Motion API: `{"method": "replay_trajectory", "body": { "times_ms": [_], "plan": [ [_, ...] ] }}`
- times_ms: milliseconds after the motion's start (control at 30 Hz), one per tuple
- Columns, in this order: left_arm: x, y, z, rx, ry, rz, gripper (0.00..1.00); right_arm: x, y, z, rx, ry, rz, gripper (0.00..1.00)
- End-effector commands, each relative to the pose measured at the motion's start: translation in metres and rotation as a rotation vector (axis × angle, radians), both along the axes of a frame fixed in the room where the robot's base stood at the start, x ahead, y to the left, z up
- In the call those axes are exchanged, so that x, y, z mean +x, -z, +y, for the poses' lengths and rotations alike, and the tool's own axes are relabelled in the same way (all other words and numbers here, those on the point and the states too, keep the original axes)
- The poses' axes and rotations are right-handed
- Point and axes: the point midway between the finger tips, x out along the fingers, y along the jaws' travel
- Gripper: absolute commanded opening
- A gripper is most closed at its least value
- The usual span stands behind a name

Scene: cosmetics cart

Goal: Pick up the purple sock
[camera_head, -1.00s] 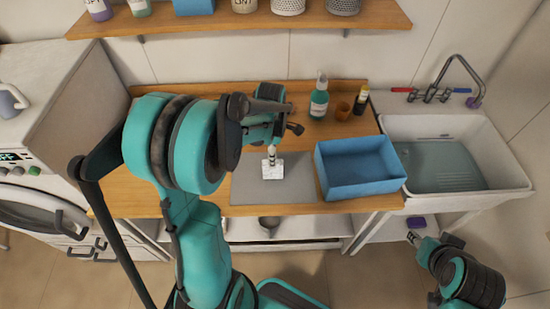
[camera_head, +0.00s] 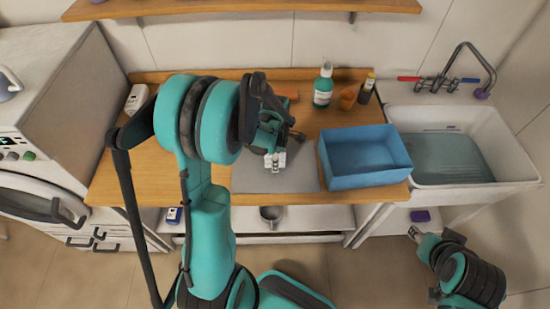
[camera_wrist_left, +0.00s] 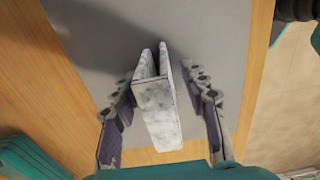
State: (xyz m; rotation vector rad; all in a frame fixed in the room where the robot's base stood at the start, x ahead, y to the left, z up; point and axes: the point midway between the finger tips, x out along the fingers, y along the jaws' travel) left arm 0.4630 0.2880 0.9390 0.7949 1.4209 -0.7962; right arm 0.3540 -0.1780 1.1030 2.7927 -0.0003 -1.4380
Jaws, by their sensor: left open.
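I see nothing that is clearly a purple sock. A white-grey marbled, slotted piece (camera_wrist_left: 158,105) stands on the grey mat (camera_head: 246,180); it also shows in the head view (camera_head: 275,161), partly hidden by the gripper. My left gripper (camera_head: 272,146) is open, with its fingers on either side of this piece in the left wrist view (camera_wrist_left: 160,88); gaps show beside it. A small purple object (camera_head: 420,216) lies on the low shelf below the sink; it is too small to make out. My right gripper (camera_head: 414,232) is near it, its jaws unclear.
A blue open box (camera_head: 366,182) stands right of the mat. Behind are a green bottle (camera_head: 323,88), an orange-brown item (camera_head: 348,98) and a dark bottle (camera_head: 367,90). The sink (camera_head: 500,172) is at right.

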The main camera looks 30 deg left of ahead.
Motion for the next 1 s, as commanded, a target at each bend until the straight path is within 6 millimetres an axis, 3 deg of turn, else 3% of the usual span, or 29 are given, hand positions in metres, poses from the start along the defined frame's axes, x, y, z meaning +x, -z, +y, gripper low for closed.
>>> {"method": "replay_trajectory", "body": {
  "times_ms": [133, 167, 300, 333, 767, 1000],
  "plan": [
    [0.0, -0.001, 0.0, 0.0, 0.0, 0.0, 0.44, 0.0, -0.001, 0.0, 0.0, 0.0, 0.0, 0.4],
    [0.0, -0.001, 0.0, 0.0, 0.0, 0.0, 0.39, 0.0, -0.001, 0.0, 0.0, 0.0, 0.0, 0.4],
    [0.0, -0.001, 0.0, 0.0, 0.0, 0.0, 0.02, 0.0, -0.001, 0.0, 0.0, 0.0, 0.0, 0.4],
    [0.0, -0.001, 0.0, 0.0, 0.0, 0.0, 0.0, 0.0, -0.001, 0.0, 0.0, 0.0, 0.0, 0.4],
    [0.0, -0.006, 0.0, 0.0, 0.0, 0.0, 0.0, 0.0, -0.003, 0.0, 0.0, 0.0, 0.0, 0.4],
    [0.0, -0.041, 0.0, 0.0, 0.0, 0.0, 0.0, 0.0, -0.015, 0.0, 0.0, 0.0, 0.0, 0.4]
  ]
}}
